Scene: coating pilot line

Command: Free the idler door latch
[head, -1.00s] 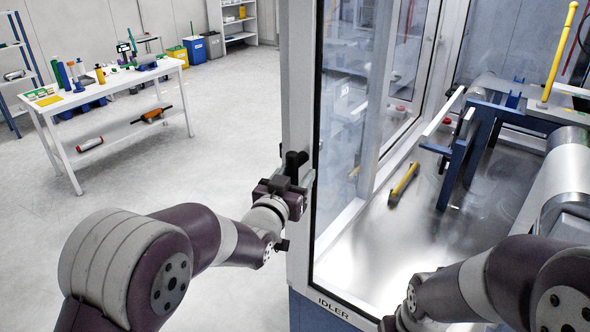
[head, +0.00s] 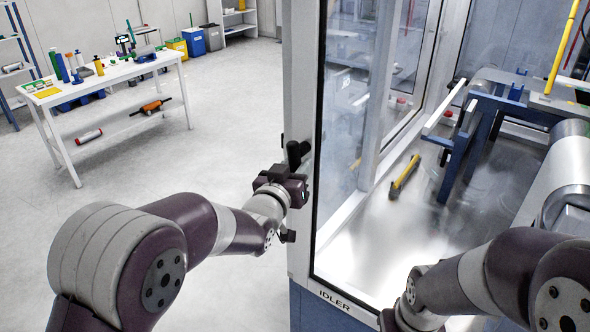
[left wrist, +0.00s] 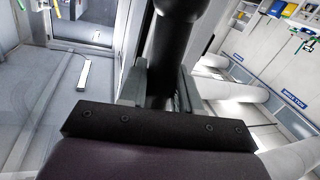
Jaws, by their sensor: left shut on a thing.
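The black latch handle (head: 297,152) is on the grey front post of the enclosure door, above the door's IDLER label (head: 335,301). My left gripper (head: 295,168) is at the post, with the handle's black end rising above it. In the left wrist view, the black handle (left wrist: 168,50) runs between the two fingers of my left gripper (left wrist: 160,85), which are shut on it. The latch's inner parts are hidden behind the gripper and handle. My right arm comes in at the lower right; its gripper is not visible.
Behind the glass are a yellow-handled tool (head: 404,175) on the shiny floor, a blue frame (head: 460,150) and a metal roller (head: 560,180). A white workbench (head: 130,75) with bottles and tools stands at the back left. The floor between is clear.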

